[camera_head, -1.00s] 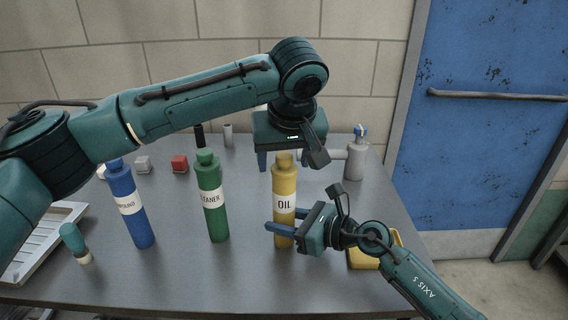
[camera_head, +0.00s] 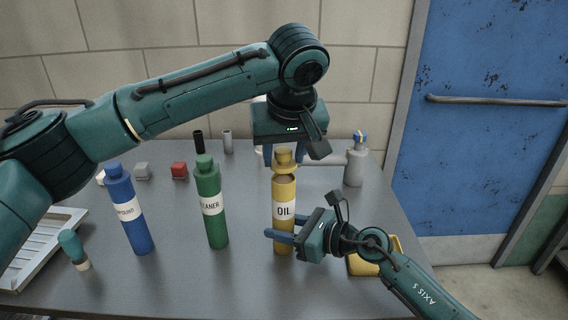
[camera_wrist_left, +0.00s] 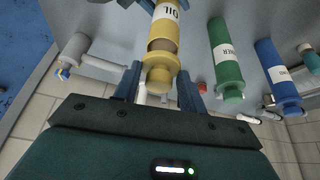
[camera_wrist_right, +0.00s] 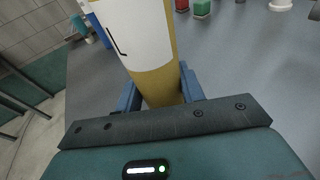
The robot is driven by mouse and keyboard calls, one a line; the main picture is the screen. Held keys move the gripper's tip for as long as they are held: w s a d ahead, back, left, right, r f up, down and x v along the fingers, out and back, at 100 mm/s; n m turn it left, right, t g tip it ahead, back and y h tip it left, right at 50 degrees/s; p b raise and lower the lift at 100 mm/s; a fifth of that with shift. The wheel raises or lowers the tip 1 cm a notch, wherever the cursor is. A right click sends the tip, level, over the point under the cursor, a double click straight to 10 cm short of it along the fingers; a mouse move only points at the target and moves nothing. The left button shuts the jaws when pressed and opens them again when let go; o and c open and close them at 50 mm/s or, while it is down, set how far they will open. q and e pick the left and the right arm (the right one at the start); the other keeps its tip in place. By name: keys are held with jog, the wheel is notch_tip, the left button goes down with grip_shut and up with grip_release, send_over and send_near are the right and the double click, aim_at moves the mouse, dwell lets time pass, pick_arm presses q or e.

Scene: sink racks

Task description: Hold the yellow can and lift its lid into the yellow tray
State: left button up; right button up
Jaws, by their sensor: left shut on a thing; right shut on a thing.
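The yellow can (camera_head: 284,236), labelled OIL, stands upright on the table. Its yellow lid (camera_head: 284,157) sits just above the can's open top, with a narrow gap between them. My left gripper (camera_head: 283,156) points down from above and is shut on the lid. In the left wrist view the lid (camera_wrist_left: 159,78) is between the fingers, in line with the can (camera_wrist_left: 166,27). My right gripper (camera_head: 281,238) is shut around the can's lower body, also seen in the right wrist view (camera_wrist_right: 150,75). The yellow tray (camera_head: 362,264) lies right of the can, partly hidden by my right arm.
A green bottle (camera_head: 215,232) and a blue bottle (camera_head: 137,236) stand left of the can. A red block (camera_head: 179,170) and small cylinders are at the back. A white rack (camera_head: 40,257) is at the left.

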aim_at(285, 152)
pick_arm(q)
notch_tip(285, 152, up, 8)
jog(key=shift+f, duration=0.15)
pick_arm(e)
jog(key=o, duration=1)
